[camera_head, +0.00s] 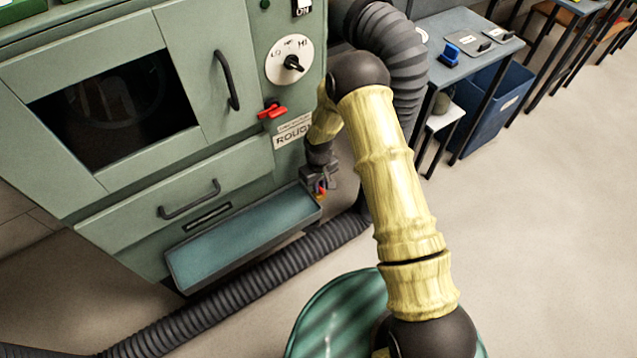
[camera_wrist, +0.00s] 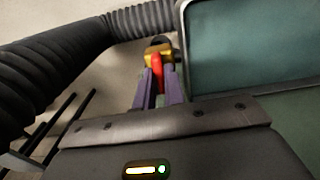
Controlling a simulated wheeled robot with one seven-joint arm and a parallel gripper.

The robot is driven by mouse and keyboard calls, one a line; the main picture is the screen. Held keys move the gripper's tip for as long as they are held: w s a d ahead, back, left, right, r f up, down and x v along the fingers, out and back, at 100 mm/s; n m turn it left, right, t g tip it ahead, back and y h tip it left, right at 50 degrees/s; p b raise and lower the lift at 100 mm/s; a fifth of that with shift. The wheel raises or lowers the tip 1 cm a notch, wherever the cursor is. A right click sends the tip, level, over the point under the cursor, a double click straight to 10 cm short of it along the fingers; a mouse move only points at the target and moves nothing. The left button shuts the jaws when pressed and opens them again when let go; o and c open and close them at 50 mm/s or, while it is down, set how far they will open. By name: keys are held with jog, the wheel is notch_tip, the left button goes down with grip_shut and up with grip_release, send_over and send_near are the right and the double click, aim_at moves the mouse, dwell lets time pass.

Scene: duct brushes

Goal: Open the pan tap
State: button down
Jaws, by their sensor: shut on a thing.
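The pan (camera_head: 240,232) is a shallow teal tray at the lower front of the green machine; part of it also shows in the wrist view (camera_wrist: 245,45). The pan tap (camera_wrist: 160,50) is a small brass body with a red lever (camera_wrist: 156,66), at the pan's right end. In the head view only a small piece of the tap (camera_head: 321,192) shows under my gripper (camera_head: 319,182). In the wrist view the purple fingers of my gripper (camera_wrist: 159,85) are shut on the red lever, one on each side. The lever lies between them, its lower part hidden.
A thick black ribbed hose (camera_head: 240,288) runs along the floor in front of the pan. Another hose (camera_head: 395,60) rises behind my arm. The machine has a dial (camera_head: 289,60), a red handle (camera_head: 272,110) and a drawer handle (camera_head: 188,200). A table (camera_head: 470,50) stands at right.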

jog(key=shift+s, duration=0.1)
jog(key=c, duration=1.5)
grip_release()
notch_tip(320, 180, up, 17)
jog(key=p, duration=0.3)
jog(key=shift+r+p, duration=0.15)
jog(key=shift+p, duration=0.15)
